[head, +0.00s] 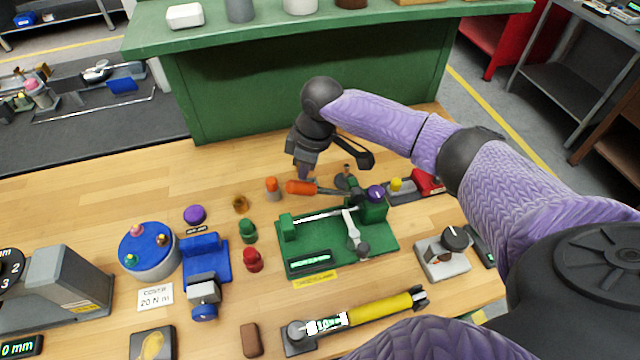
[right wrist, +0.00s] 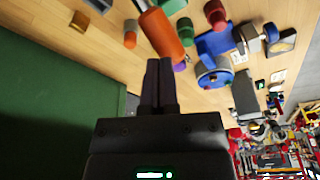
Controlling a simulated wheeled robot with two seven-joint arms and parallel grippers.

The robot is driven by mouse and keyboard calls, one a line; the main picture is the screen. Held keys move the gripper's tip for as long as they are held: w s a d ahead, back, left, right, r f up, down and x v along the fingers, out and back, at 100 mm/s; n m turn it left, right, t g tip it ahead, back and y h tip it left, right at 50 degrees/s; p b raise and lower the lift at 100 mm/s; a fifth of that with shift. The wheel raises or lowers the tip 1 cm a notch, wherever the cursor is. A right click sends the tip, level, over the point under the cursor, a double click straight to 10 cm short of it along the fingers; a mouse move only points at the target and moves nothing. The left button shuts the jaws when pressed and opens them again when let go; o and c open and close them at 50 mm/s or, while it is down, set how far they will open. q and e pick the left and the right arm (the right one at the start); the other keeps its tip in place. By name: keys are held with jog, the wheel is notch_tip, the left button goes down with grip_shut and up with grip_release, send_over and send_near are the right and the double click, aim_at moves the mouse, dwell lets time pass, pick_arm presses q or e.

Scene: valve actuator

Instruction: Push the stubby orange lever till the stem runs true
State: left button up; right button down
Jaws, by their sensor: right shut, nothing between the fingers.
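The stubby orange lever (head: 302,188) lies roughly level behind the green fixture (head: 375,243), its dark shaft running right toward the fixture's raised block. A thin silver rod (head: 322,215), perhaps the stem, crosses the fixture; I cannot tell whether it runs true. My right gripper (head: 308,178) points down at the far side of the lever, close to its orange grip. In the right wrist view, the shut, empty fingers (right wrist: 160,66) are just short of the orange grip (right wrist: 160,36); I cannot tell if they touch. My left gripper is not in view.
An orange-topped peg (head: 272,188) stands left of the lever. Green (head: 248,230) and red (head: 253,260) knobs stand left of the fixture. A yellow-handled tool (head: 380,308) lies in front. A green bench (head: 310,95) rises behind the wooden table.

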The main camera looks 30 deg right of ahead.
aim_at(299, 184)
jog(key=shift+f, duration=0.1)
dwell(0.6)
jog(key=shift+f+b, duration=0.35)
jog(key=shift+f, duration=0.4)
jog(key=shift+f, duration=0.15)
jog(key=shift+a+f, duration=0.4)
jog(key=shift+f, duration=0.2)
jog(key=shift+f+b, duration=0.1)
jog(key=shift+b, duration=0.2)
jog(key=shift+w+a+f+b, duration=0.15)
jog(key=shift+a+f+b, duration=0.2)
jog(key=shift+f, duration=0.3)
